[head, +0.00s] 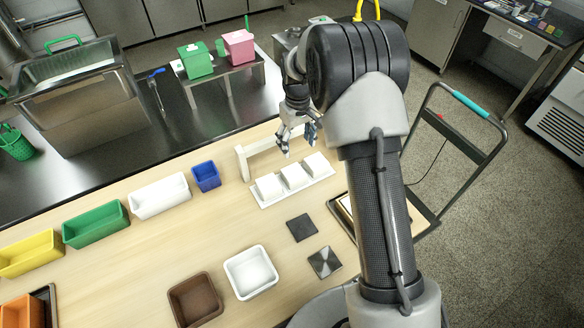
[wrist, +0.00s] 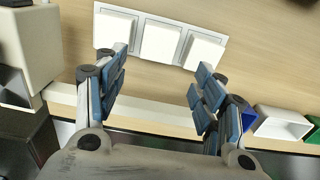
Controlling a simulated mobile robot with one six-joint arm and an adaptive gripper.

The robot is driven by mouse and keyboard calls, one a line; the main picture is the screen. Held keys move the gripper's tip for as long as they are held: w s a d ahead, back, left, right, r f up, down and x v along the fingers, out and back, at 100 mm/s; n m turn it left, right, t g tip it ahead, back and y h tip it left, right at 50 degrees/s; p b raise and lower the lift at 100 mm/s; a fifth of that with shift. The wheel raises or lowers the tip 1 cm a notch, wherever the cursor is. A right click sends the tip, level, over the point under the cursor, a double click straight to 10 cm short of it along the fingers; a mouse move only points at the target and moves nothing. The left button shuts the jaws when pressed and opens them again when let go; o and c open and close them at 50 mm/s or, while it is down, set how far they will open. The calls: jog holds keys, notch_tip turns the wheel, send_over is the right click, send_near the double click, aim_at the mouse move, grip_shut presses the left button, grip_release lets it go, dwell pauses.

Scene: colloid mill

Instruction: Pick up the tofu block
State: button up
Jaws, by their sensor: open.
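Three white tofu blocks sit in a row on a white tray (head: 309,188) on the wooden table. In the head view they are the left block (head: 268,186), the middle block (head: 295,176) and the right block (head: 317,165). In the wrist view the blocks (wrist: 161,41) lie past the fingertips, near the top of the picture. My gripper (head: 297,143) is open and empty, above and behind the tray. In the wrist view its blue-padded fingers (wrist: 158,68) are spread wide, apart from the blocks.
A white frame (head: 243,162) stands behind the tray. A blue bin (head: 206,176), white bin (head: 159,195) and green bin (head: 96,224) line the table's back edge. The table's middle is clear.

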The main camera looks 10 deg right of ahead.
aim_at(295, 174)
notch_tip(295, 174, down, 13)
jog(key=b, duration=0.3)
jog(key=shift+f, duration=0.15)
notch_tip(295, 174, down, 5)
jog(key=shift+w+a+r+b, duration=0.1)
jog(key=shift+w+r+b, duration=0.1)
jog(key=shift+b, duration=0.5)
jog(key=shift+c, duration=0.2)
jog(key=shift+r, duration=0.1)
jog(key=c, duration=0.4)
